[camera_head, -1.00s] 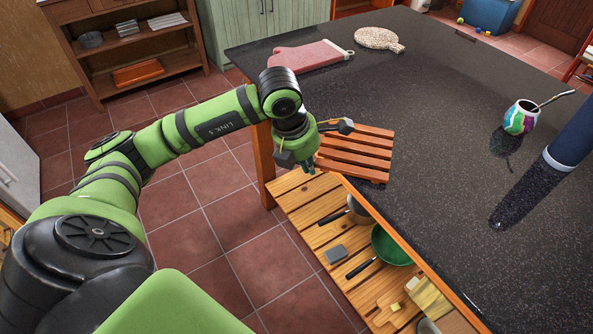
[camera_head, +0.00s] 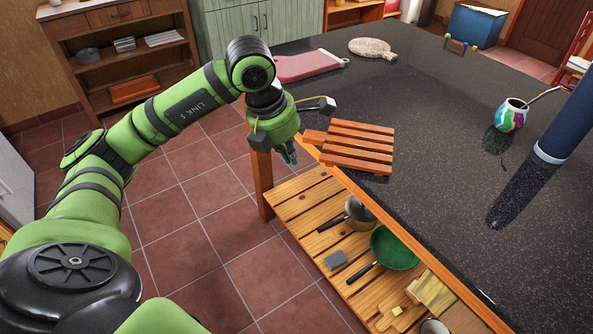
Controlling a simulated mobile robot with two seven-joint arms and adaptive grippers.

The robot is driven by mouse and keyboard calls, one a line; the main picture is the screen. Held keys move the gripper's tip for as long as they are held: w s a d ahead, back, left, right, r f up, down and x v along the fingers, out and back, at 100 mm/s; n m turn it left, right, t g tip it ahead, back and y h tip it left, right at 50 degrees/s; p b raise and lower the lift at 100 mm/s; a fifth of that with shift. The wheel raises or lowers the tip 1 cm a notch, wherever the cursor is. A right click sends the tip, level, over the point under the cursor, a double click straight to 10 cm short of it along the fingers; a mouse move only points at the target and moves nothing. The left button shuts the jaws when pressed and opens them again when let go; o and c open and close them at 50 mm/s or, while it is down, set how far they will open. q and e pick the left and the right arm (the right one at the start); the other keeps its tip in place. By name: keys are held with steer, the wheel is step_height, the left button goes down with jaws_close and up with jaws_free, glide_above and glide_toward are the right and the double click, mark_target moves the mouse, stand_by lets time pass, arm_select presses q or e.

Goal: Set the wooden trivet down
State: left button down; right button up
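The wooden trivet (camera_head: 355,148), made of reddish-brown slats, lies flat on the dark speckled countertop (camera_head: 440,150) near its left edge. One end of it reaches to about the edge. My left gripper (camera_head: 294,125) is just to the left of the trivet and above the counter's edge. Its fingers are spread wide with nothing between them, and it looks apart from the trivet. My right gripper does not show.
A colourful cup (camera_head: 511,115) and a dark blue cylinder (camera_head: 572,125) stand at the right. A slatted shelf below holds a green pan (camera_head: 394,247). The counter's middle is clear.

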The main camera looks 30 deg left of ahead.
arm_select(q)
steer(key=b+v, duration=0.1)
steer(key=v, duration=0.3)
steer(key=w+d+f+p, duration=0.2)
steer(key=w+f, duration=0.4)
steer(key=f, duration=0.3)
steer(key=shift+w+d+p, duration=0.3)
steer(key=shift+d+p, duration=0.05)
steer(key=shift+p, duration=0.2)
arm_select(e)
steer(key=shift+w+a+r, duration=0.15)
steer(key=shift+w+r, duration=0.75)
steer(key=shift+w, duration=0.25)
arm_select(q)
steer(key=shift+w+f, duration=0.1)
